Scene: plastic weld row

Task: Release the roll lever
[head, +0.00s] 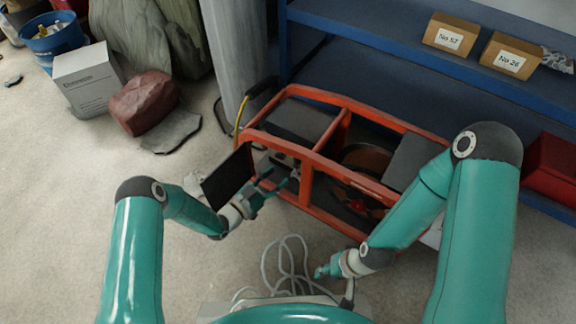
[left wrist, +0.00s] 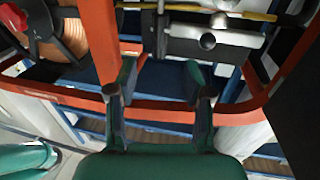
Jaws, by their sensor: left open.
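The machine with an orange-red tubular frame (head: 318,162) stands on the floor ahead of me. In the left wrist view, grey metal parts with a round-ended piece (left wrist: 208,41) sit beyond the frame bar; I cannot tell for certain which part is the roll lever. A red knob (left wrist: 14,17) and a copper-coloured roll (left wrist: 75,38) show at upper left there. My left gripper (head: 270,186) is open and empty at the frame's left end, and its spread fingers also show in the left wrist view (left wrist: 158,82). My right gripper (head: 324,270) is low in front of the frame; its fingers are too small to judge.
A black panel (head: 228,177) is beside my left wrist. A looped pale cable (head: 287,265) lies in front of the machine. A blue shelf (head: 400,55) with boxes stands behind it, and a grey post (head: 232,60) at back left.

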